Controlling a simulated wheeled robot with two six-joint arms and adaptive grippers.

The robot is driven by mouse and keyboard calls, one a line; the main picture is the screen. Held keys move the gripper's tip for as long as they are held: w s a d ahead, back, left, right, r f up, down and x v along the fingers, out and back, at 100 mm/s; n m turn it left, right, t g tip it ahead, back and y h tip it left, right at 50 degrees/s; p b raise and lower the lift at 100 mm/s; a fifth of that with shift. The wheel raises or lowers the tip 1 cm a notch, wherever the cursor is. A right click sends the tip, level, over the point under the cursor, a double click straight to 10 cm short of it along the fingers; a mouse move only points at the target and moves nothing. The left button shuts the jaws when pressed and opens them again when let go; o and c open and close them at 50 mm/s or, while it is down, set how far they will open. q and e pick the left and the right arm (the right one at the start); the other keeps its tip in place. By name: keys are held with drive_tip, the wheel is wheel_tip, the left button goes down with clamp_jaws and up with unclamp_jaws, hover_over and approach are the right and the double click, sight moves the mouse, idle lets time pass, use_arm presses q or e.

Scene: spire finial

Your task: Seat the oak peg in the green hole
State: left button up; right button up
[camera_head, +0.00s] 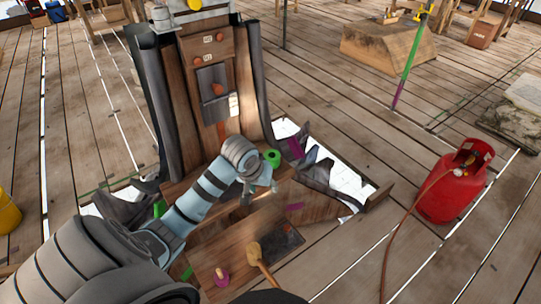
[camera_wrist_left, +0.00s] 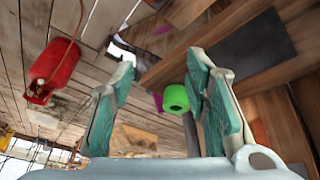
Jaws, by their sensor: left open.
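A green ring-like piece (camera_head: 272,158) with a dark opening stands at the foot of the panelled wooden tower. It also shows in the left wrist view (camera_wrist_left: 176,97), between the open fingers in the picture; I see no contact. My left gripper (camera_head: 261,190) is open and looks empty, just below the green piece in the head view. Its teal-padded fingers are spread wide in the left wrist view (camera_wrist_left: 163,68). I cannot clearly pick out an oak peg. Small orange-brown knobs (camera_head: 197,63) show on the tower's panel. My right gripper is not in view.
A wooden board (camera_head: 215,250) in front bears a tan mallet-like tool (camera_head: 254,251), a magenta piece (camera_head: 221,278) and a dark plate (camera_head: 279,242). A red gas cylinder (camera_head: 453,185) with a hose stands right. Jagged grey pieces surround the tower.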

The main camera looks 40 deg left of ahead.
use_arm(q)
drive_tip(key=w+a+r+n, duration=0.4)
drive_tip(key=w+a+r, duration=0.3)
drive_tip(key=r, duration=0.2)
drive_tip(key=shift+t, duration=0.4)
drive_tip(key=b+x, duration=0.1)
drive_tip(key=x, duration=0.3)
drive_tip(key=b+x, duration=0.1)
drive_tip(key=x, duration=0.4)
drive_tip(key=b+x, duration=0.1)
drive_tip(key=x, duration=0.3)
drive_tip(key=shift+s+d+f, duration=0.15)
drive_tip(key=shift+s+f, duration=0.05)
drive_tip(key=shift+f, duration=0.15)
drive_tip(key=shift+w, duration=0.1)
drive_tip(key=shift+f+p, duration=0.2)
drive_tip(key=shift+p, duration=0.1)
clamp_jaws()
drive_tip(key=c, duration=1)
unclamp_jaws()
drive_tip(key=o, duration=1.9)
